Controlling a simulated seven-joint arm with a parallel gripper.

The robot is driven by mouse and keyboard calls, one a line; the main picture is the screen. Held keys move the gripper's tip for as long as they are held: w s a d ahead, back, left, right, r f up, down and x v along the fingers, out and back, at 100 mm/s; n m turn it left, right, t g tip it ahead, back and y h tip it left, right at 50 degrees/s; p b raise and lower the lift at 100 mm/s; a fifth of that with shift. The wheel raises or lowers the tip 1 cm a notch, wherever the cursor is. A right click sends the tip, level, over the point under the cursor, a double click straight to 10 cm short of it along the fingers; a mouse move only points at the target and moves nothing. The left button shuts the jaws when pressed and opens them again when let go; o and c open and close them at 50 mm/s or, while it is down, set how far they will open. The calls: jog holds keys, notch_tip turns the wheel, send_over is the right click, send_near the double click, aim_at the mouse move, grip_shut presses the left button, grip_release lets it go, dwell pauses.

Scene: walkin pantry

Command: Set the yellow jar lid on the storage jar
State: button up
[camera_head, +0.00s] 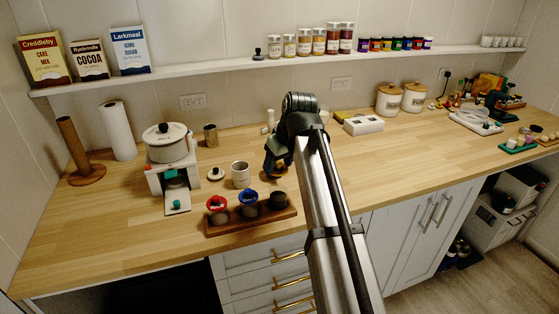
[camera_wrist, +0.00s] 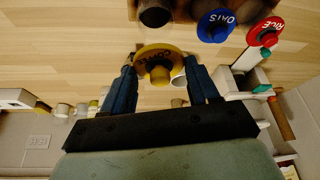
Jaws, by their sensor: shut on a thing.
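The yellow jar lid (camera_wrist: 143,53), round with a knob and dark lettering, is between the two blue fingers of my gripper (camera_wrist: 162,72) in the wrist view. My gripper is shut on it, above the counter. In the head view my gripper (camera_head: 276,165) hangs behind the wooden rack, and little of the lid can be made out. The open, dark storage jar (camera_head: 279,201) stands at the right end of the rack (camera_head: 250,222). It also shows in the wrist view (camera_wrist: 155,14), at the top edge, apart from the lid.
A blue-lidded jar (camera_head: 248,199) and a red-lidded jar (camera_head: 217,206) share the rack. A white mug (camera_head: 240,175) stands behind them, left of my gripper. A white appliance with a pot (camera_head: 166,143) is further left. The counter right of my arm is largely clear nearby.

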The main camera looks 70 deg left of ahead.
jog(key=shift+f, duration=2.85)
jog(key=shift+f, duration=0.55)
jog(key=o, duration=1.3)
jog(key=shift+r, duration=0.2)
jog(key=shift+r, duration=3.35)
